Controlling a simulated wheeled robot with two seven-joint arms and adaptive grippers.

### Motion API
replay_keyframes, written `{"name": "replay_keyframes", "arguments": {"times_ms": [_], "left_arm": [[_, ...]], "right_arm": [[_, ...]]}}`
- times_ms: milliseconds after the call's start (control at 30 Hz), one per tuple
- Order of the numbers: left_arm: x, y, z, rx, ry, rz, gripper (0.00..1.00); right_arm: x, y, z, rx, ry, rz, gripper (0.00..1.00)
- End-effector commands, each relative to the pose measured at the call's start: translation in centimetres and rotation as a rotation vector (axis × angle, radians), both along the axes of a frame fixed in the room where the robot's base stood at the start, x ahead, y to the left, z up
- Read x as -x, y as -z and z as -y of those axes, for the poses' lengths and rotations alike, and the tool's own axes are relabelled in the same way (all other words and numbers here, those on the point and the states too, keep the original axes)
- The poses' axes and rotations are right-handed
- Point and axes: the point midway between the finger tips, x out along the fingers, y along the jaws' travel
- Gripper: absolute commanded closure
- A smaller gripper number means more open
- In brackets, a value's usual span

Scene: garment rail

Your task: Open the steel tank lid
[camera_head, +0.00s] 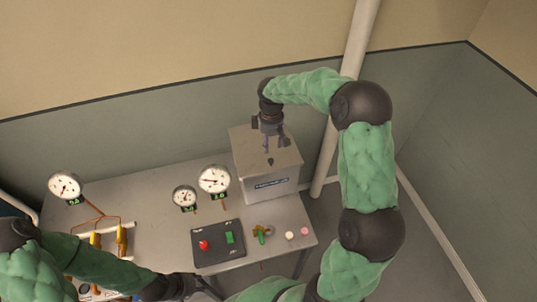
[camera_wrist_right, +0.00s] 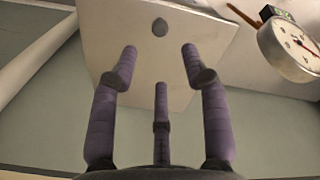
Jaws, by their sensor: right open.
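The steel tank (camera_head: 266,187) is a grey box on the right end of the bench, with a label on its front. Its flat lid (camera_head: 285,157) looks closed and has a small dark knob (camera_head: 270,161). In the right wrist view the knob (camera_wrist_right: 160,27) stands on the pale lid (camera_wrist_right: 113,27), just beyond the fingertips. My right gripper (camera_head: 272,148) is above the lid, pointing down, open and empty; its purple fingers (camera_wrist_right: 160,65) are spread apart. My left gripper (camera_head: 190,286) is low, near the bench's front edge, and I cannot make out its fingers.
Gauges (camera_head: 213,180) stand left of the tank; one also shows in the right wrist view (camera_wrist_right: 291,48). A pale vertical pipe (camera_head: 326,160) rises right of the tank.

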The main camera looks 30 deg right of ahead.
Motion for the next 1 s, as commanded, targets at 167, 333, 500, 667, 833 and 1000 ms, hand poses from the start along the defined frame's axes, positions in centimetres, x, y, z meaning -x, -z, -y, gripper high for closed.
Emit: {"name": "replay_keyframes", "arguments": {"times_ms": [167,333,500,667,833,1000], "left_arm": [[0.0,-0.6,0.0,0.000,0.000,-0.001,0.60],[0.0,-1.1,0.0,0.000,0.000,0.000,0.60],[0.0,-1.3,0.0,0.000,0.000,0.000,0.60],[0.0,-1.4,0.0,0.000,0.000,0.000,0.60],[0.0,-1.4,0.0,0.000,0.000,0.000,0.60],[0.0,-1.4,0.0,0.000,0.000,0.000,0.60]], "right_arm": [[0.2,3.2,0.0,-0.001,0.001,-0.006,0.53],[0.2,6.1,0.0,-0.001,-0.001,-0.006,0.53],[0.1,8.2,0.0,-0.001,0.001,-0.002,0.53],[0.1,9.0,0.0,0.000,0.000,-0.001,0.53],[0.1,9.2,0.0,-0.001,0.000,-0.001,0.53],[0.1,9.2,0.0,-0.001,0.000,-0.001,0.68]]}}
